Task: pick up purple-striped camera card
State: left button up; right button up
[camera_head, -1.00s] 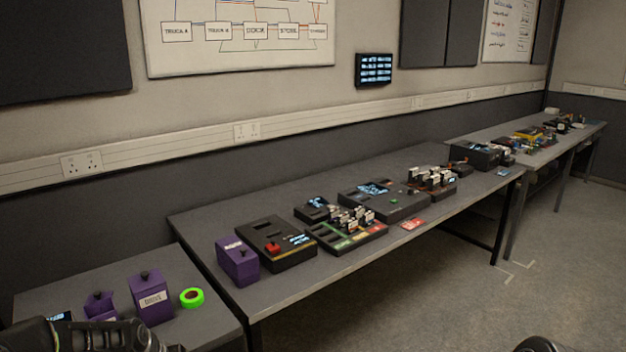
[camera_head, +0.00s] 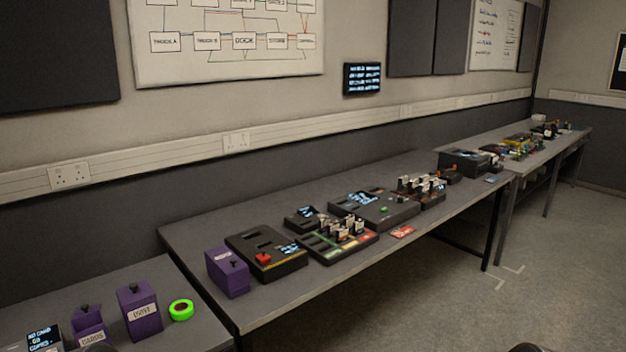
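No card with purple stripes can be made out at this distance. Several small upright cards stand in a black tray with coloured sections (camera_head: 318,250) on the middle table, their markings too small to read. More pale upright cards stand in a dark holder (camera_head: 432,200) further right. A purple box labelled CARDS (camera_head: 90,325) is at the lower left, next to a taller purple box (camera_head: 139,312). Dark rounded parts of my arms show at the bottom edge, but neither gripper's fingers can be seen.
On the middle table (camera_head: 200,222) are another purple box (camera_head: 228,272), a black device with a red button (camera_head: 266,254), a larger black console (camera_head: 376,209) and a red card (camera_head: 402,231). A green tape roll (camera_head: 181,310) lies on the near table. Open floor lies right.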

aim_at(323, 223)
jog(key=u, duration=1.35)
jog(key=z, duration=1.4)
jog(key=i+l+z, duration=0.2)
jog(key=i, duration=0.3)
jog(key=i+l+z, duration=0.15)
jog(key=i+l, duration=0.2)
jog(key=i, duration=0.15)
jog(key=i+l+z, duration=0.2)
jog(key=i, duration=0.35)
jog(key=i+z, duration=0.15)
jog(key=i, duration=0.4)
